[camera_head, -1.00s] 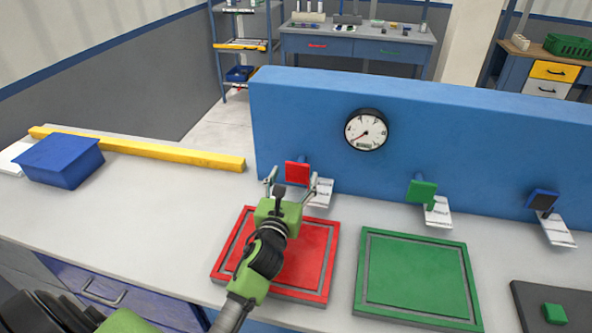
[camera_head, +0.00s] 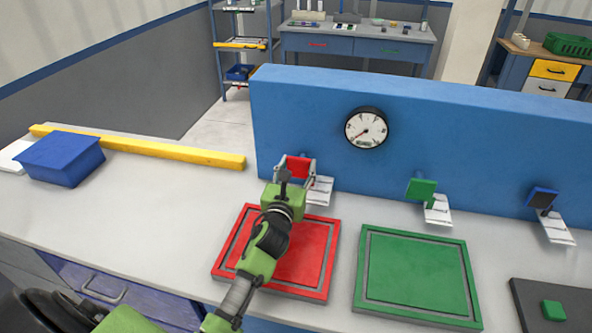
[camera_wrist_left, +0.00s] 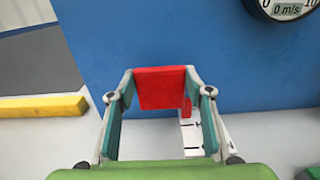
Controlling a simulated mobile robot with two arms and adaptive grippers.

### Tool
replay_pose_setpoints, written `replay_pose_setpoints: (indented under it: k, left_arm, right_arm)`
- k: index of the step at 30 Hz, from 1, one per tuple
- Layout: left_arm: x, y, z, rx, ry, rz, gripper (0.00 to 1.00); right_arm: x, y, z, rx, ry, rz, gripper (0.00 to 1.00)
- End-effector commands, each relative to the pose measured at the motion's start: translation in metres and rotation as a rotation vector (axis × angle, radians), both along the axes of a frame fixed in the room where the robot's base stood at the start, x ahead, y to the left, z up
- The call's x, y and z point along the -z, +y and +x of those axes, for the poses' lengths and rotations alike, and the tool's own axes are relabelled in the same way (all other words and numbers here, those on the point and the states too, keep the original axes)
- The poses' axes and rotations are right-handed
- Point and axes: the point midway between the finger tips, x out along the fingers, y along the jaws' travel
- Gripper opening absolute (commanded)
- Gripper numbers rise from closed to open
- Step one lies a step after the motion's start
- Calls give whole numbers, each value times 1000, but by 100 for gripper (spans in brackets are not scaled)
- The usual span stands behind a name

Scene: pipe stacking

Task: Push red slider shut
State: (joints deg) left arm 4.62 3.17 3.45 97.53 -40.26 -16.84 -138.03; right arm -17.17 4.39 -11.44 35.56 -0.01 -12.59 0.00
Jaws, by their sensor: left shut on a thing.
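The red slider (camera_head: 298,167) sticks out from the blue panel (camera_head: 430,130), above a white marked scale plate (camera_head: 319,190). My left gripper (camera_head: 295,165) is at the slider, with one finger on each side of its red plate. In the left wrist view the red plate (camera_wrist_left: 161,88) sits between the two fingertips of the gripper (camera_wrist_left: 160,90). The gripper is shut on it. The slider's stem is partly hidden behind the plate. My right gripper is not in view.
A green slider (camera_head: 422,190) and a dark blue slider (camera_head: 541,199) stand to the right. A gauge (camera_head: 366,129) is on the panel. Red (camera_head: 318,262) and green (camera_head: 417,275) square pads lie in front. A yellow bar (camera_head: 150,150) and blue box (camera_head: 60,158) lie left.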

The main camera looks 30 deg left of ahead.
Motion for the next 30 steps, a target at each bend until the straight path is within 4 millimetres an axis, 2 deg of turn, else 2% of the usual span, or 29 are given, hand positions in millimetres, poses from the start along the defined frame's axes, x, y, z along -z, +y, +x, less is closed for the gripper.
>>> replay_pose_setpoints:
  k: [3, 6, 14, 15, 17, 26, 30]
  left_arm:
    - [-1, 4, 20, 3, -4, 2, 8]
    - [-1, 7, 27, 1, -3, 1, 8]
    - [-2, 8, 28, -1, -3, 0, 8]
    - [-2, 8, 28, -1, -3, 0, 49]
    - [-3, 8, 28, -1, -4, 0, 64]
    - [-2, 8, 28, -1, -2, 1, 64]
    - [-1, 6, 21, 0, -1, 1, 64]
  right_arm:
    - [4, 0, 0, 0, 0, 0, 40]
    - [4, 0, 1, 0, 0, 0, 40]
    - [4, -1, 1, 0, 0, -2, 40]
    - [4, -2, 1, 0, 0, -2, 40]
    - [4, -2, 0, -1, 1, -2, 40]
    - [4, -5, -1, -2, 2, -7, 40]
    - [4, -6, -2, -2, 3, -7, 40]
